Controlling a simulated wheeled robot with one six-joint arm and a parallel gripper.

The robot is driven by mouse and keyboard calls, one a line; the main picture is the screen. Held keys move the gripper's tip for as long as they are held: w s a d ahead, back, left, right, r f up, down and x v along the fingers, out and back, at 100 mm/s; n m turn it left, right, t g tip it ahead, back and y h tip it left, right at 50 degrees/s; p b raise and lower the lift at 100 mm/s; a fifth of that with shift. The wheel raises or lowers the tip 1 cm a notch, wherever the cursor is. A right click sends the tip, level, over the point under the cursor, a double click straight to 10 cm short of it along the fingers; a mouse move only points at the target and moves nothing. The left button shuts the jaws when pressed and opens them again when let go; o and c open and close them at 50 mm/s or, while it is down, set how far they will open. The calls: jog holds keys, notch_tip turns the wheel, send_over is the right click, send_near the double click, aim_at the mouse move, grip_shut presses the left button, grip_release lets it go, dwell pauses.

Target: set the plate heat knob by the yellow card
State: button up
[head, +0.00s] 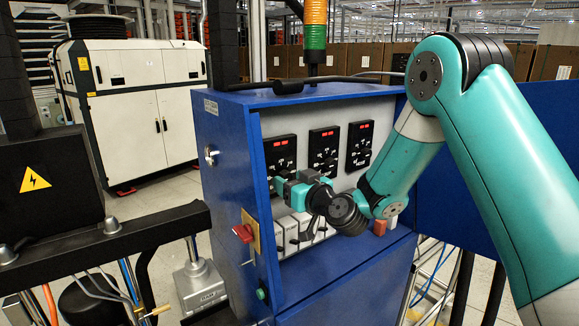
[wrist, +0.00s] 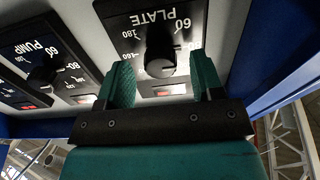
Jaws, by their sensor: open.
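The plate heat knob (wrist: 160,50) is a dark round knob on the black panel marked PLATE, seen upside down in the wrist view. Its scale numbers ring it and a small red light sits beside it. My gripper (wrist: 162,70) is open, with one teal finger on each side of the knob; I cannot tell whether either touches it. In the head view my gripper (head: 282,184) is at the leftmost black panel (head: 281,155) on the blue cabinet and hides its lower part. I cannot make out a yellow card with a readable setting in either view.
The PUMP panel (wrist: 45,60) is beside the PLATE panel. A red switch on a yellow backing (head: 250,232) is on the cabinet's left side. White blocks (head: 291,232) stand below the panels. A dark box with a warning sign (head: 45,185) is at the left.

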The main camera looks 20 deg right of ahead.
jog(key=shift+w+a, duration=0.15)
jog(key=shift+w, duration=0.3)
jog(key=c, duration=0.9)
